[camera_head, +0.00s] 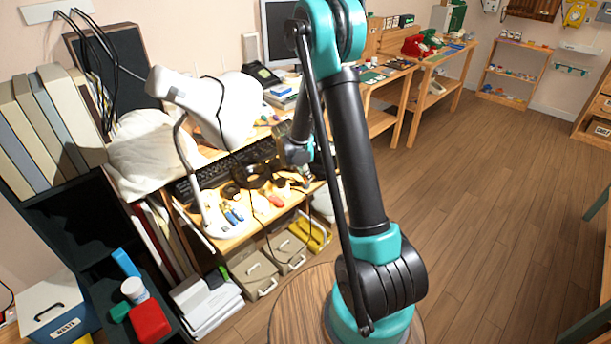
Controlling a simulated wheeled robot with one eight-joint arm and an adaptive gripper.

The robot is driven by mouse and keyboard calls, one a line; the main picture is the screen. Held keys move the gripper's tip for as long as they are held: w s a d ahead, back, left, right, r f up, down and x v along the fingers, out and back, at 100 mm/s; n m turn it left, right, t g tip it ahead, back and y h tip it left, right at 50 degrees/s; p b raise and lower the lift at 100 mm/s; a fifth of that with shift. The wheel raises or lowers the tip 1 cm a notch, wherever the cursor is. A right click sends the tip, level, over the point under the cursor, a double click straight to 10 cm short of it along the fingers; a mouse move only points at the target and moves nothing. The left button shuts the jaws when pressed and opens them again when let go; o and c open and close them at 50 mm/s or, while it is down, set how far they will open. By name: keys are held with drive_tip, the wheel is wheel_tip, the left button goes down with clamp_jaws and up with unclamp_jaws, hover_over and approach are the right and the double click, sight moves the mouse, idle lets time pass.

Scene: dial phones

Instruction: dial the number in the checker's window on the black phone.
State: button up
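A black phone (262,75) stands at the back of the cluttered desk, left of the monitor; its keys or dial are too small to make out. I cannot pick out the checker or read any number in a window. My arm rises from the lower right of the desk and bends down over it. My gripper (306,177) is small and partly lost against the desk clutter, near the right end of the desk. It is apart from the black phone, which lies further back and left. I cannot see its fingers clearly.
A white desk lamp (225,108), a dark keyboard (185,187), coiled black cable (250,178) and several tools crowd the desk (235,240). A monitor (279,30) stands behind. Red phone (414,46) and green phone (432,38) sit on far benches. The wooden floor (470,190) at right is clear.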

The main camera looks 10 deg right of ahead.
drive_tip(key=o, duration=0.4)
drive_tip(key=v, duration=1.2)
drive_tip(key=s+d+m+y, duration=0.1)
drive_tip(key=s+d+m, duration=0.3)
drive_tip(key=s+m, duration=0.8)
drive_tip(key=s+d+m+t+y, duration=0.1)
drive_tip(key=s+d+m, duration=0.3)
drive_tip(key=s+m, duration=0.9)
drive_tip(key=s+y, duration=0.1)
drive_tip(key=s, duration=0.1)
drive_tip(key=shift+s+y, duration=0.25)
drive_tip(key=shift+y, duration=0.05)
